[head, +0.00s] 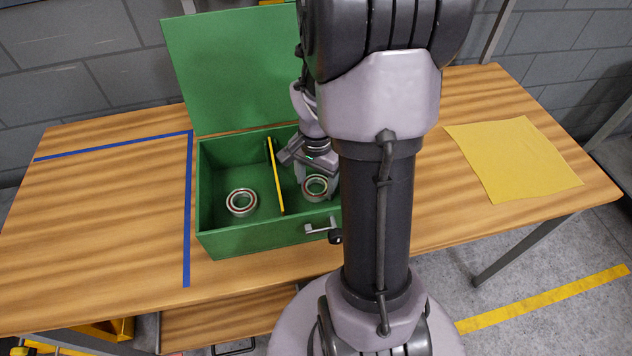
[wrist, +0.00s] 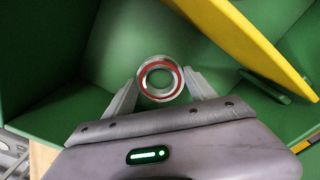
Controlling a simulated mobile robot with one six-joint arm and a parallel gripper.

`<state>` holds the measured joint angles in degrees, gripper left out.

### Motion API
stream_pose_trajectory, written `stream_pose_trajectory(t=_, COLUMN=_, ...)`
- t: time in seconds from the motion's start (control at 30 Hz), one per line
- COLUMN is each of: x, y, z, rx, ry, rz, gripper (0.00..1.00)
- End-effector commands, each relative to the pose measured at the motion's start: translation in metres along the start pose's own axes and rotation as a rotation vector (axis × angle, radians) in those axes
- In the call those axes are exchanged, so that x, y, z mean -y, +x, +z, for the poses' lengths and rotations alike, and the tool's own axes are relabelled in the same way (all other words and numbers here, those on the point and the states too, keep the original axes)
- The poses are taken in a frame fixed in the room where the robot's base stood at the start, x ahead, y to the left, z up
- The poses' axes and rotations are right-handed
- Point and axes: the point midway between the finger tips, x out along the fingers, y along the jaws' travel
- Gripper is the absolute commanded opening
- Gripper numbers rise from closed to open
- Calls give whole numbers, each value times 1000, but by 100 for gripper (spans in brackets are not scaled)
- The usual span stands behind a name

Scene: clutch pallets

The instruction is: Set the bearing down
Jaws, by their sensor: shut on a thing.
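My gripper (wrist: 160,90) is shut on a bearing (wrist: 159,62), a metal ring with a red band, held between its two fingers. In the head view this bearing (head: 315,181) is inside the right compartment of the open green box (head: 262,241). I cannot tell whether it touches the box floor. A second bearing (head: 242,193) lies in the left compartment. A yellow divider (head: 275,178) stands between the compartments and also shows in the wrist view (wrist: 250,42). My arm hides the right end of the box.
The green lid (head: 230,65) stands open at the back. Blue tape (head: 188,220) marks an area of the wooden table (head: 100,210) left of the box. A yellow sheet (head: 513,160) lies on the right side. The table left of the tape is clear.

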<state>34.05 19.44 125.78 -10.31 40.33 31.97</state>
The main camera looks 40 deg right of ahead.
Motion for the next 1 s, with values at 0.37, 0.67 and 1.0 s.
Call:
stream_pose_trajectory(t=0.37, x=0, y=2, z=0, rx=0, ry=0, rz=0, gripper=86)
stream_pose_trajectory(t=0.67, x=1, y=-43, z=-1, rx=-3, ry=1, rz=-3, gripper=86)
stream_pose_trajectory(t=1.0, x=0, y=-118, z=0, rx=-2, ry=-1, rz=-1, gripper=86)
